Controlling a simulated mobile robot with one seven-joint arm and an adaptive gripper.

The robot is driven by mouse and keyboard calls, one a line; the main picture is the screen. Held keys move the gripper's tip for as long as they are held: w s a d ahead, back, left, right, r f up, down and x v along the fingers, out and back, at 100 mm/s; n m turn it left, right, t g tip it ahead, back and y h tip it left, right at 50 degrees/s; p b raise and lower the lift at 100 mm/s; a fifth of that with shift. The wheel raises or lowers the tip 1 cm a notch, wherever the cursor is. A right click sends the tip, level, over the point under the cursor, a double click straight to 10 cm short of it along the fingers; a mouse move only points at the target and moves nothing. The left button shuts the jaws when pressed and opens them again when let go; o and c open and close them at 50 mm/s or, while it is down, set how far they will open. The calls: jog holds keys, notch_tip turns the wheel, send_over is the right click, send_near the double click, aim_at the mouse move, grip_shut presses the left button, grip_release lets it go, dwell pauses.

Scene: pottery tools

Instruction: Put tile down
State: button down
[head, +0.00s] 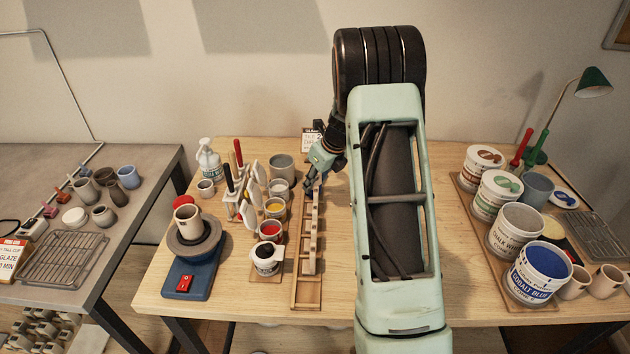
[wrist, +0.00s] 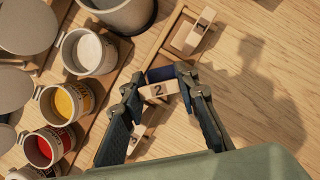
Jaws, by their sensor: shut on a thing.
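A cream tile marked "2" (wrist: 158,91), with a dark blue end, sits between the fingertips of my gripper (wrist: 156,84) in the wrist view. My gripper is shut on it, over the long narrow wooden rack (wrist: 170,30). In the head view my gripper (head: 314,182) is at the far part of the rack (head: 306,294), and the held tile is hard to make out there. A tile marked "1" (wrist: 199,31) stands in the rack beyond the held one. Another tile (wrist: 136,138) is partly hidden behind my left finger. I cannot tell whether the held tile touches the rack.
Left of the rack stand a yellow glaze cup (head: 274,208), a red glaze cup (head: 270,230) and a white cup (wrist: 90,51). A grey pot (head: 282,166) stands close to the rack's far end. The table right of the rack is bare in the wrist view.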

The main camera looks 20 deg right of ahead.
jog(key=c, duration=1.5)
grip_release()
jog(key=shift+f, duration=0.15)
jog(key=v, duration=1.3)
jog(key=shift+w+r, duration=0.15)
jog(key=shift+r, duration=0.05)
jog(key=shift+a, duration=0.1)
